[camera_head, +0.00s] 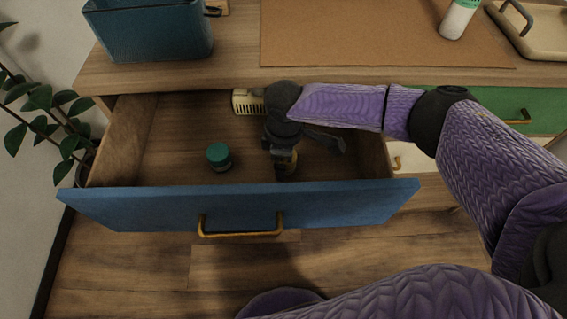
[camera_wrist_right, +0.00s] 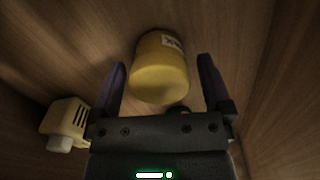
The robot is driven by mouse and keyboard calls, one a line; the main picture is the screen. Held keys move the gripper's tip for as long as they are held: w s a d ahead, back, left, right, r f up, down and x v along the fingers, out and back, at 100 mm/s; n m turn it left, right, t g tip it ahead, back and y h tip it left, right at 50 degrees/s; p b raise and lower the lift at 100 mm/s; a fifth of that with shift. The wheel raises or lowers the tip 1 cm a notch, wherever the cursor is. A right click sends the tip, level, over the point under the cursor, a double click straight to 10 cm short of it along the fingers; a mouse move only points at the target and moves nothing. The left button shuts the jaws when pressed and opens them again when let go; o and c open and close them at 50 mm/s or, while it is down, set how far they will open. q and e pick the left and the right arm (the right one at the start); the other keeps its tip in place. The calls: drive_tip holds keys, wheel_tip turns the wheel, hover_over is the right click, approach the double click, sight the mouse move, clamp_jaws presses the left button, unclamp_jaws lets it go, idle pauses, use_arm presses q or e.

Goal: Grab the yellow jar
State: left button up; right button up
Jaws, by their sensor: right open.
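The yellow jar (camera_wrist_right: 159,72) shows between the two fingers of my right gripper (camera_wrist_right: 162,85) in the right wrist view. It has a white label with dark print, and the fingers look apart from its sides. In the head view my right gripper (camera_head: 305,155) reaches down into the open blue-fronted drawer (camera_head: 240,208). There the jar (camera_head: 290,163) is mostly hidden behind the gripper, near the drawer's front. The right gripper is open. My left gripper is not in view.
A green-lidded jar (camera_head: 218,156) stands in the drawer left of my gripper. A cream slotted object (camera_head: 247,102) lies toward the drawer's back and shows in the right wrist view (camera_wrist_right: 66,118). The drawer walls enclose the gripper. A blue bin (camera_head: 150,35) stands on the counter above.

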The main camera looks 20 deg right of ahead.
drive_tip(key=shift+f, duration=0.8)
drive_tip(key=shift+r, duration=0.25)
drive_tip(key=c, duration=1.3)
